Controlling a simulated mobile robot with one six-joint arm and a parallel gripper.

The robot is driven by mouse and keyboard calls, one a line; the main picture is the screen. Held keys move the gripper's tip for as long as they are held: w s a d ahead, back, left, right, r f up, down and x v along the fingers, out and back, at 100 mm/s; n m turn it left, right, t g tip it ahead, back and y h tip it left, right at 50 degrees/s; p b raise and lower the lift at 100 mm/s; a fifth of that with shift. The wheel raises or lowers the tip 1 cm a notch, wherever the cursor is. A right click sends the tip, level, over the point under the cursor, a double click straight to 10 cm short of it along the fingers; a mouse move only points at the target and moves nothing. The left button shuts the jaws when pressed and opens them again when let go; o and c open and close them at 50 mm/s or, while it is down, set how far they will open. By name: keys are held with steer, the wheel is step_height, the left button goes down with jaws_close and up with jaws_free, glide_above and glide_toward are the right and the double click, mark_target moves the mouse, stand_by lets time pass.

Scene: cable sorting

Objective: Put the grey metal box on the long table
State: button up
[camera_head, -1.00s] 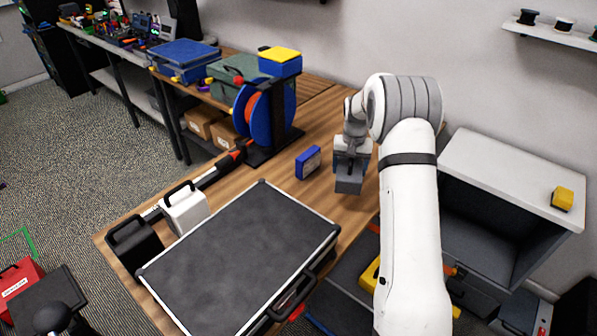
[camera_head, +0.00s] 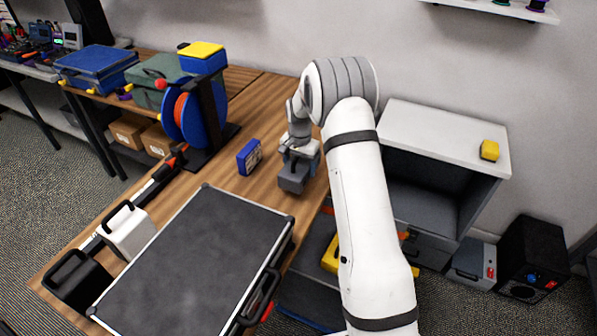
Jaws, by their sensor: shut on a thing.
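My gripper (camera_head: 297,158) points down over the right edge area of the wooden table (camera_head: 262,192). It is shut on a small grey box (camera_head: 292,181), which hangs beneath the jaws. The box is over or on the tabletop; I cannot tell whether it touches the wood. The fingertips are partly hidden by the wrist and the box. I cannot tell from this view which surface is the long table; a bench (camera_head: 28,76) with electronics also stands at the far left.
A small blue box (camera_head: 249,157) is just left of the held box. A large black case (camera_head: 195,258) fills the table's front. A blue cable reel (camera_head: 207,122) stands behind. A grey cabinet (camera_head: 440,139) with a yellow box (camera_head: 489,150) is right of my arm.

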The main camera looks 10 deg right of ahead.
steer(key=shift+a+f+p, duration=0.1)
steer(key=shift+f+p, duration=0.2)
steer(key=shift+f, duration=1.45)
steer(key=o, duration=1)
steer(key=shift+f, duration=0.2)
steer(key=o, duration=0.5)
steer(key=shift+s, duration=0.1)
steer(key=shift+r, duration=0.1)
